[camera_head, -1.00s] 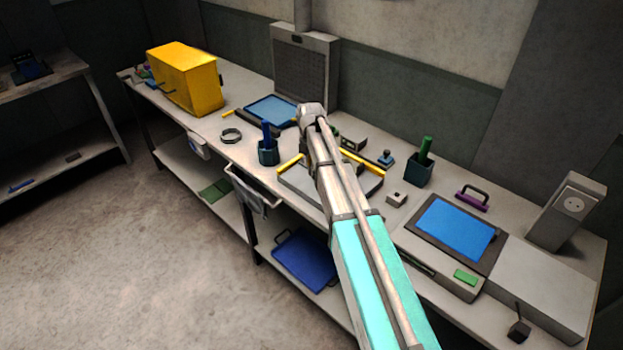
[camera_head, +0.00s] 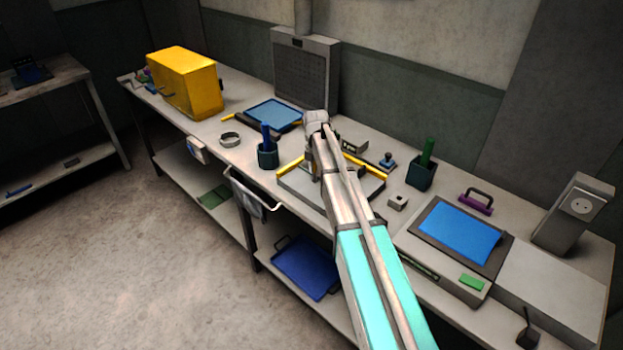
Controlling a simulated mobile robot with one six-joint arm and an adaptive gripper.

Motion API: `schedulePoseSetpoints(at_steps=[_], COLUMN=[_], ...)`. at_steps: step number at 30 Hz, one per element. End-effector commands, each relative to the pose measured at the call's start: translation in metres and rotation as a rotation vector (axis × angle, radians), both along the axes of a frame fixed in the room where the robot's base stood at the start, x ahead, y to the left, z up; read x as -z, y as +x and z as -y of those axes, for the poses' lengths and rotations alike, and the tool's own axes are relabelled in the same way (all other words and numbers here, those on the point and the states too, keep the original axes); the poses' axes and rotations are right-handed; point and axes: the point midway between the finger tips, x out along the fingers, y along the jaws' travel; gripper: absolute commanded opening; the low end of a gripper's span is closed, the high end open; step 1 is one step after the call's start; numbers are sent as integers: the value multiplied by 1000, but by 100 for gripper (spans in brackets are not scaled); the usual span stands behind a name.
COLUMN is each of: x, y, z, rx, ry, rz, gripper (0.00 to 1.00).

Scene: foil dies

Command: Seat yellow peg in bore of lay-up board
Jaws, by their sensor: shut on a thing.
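The lay-up board (camera_head: 300,190) is a grey plate with yellow strips along its back left and right, lying near the bench's front edge. My arm crosses it and covers its middle, so I cannot see the bore. My gripper (camera_head: 313,164) shows only as a small dark part beside the arm, low over the board's back part. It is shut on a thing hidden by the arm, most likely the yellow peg. I cannot make out the peg itself, or whether it touches the board.
A dark cup with a blue stick (camera_head: 267,150) stands left of the board. A cup with a green stick (camera_head: 422,172), a small stamp-like thing (camera_head: 388,161) and a grey block (camera_head: 397,202) stand right. A blue-topped pad (camera_head: 460,232) lies farther right.

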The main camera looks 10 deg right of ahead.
Motion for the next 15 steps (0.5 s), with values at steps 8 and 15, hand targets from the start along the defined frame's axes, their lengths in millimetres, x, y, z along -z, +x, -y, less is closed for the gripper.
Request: schedulePoseSetpoints(at_steps=[8, 15], x=[24, 26], y=[-1, -1], z=[0, 0], rx=[0, 0], ry=[0, 0], rz=[0, 0], gripper=[0, 0])
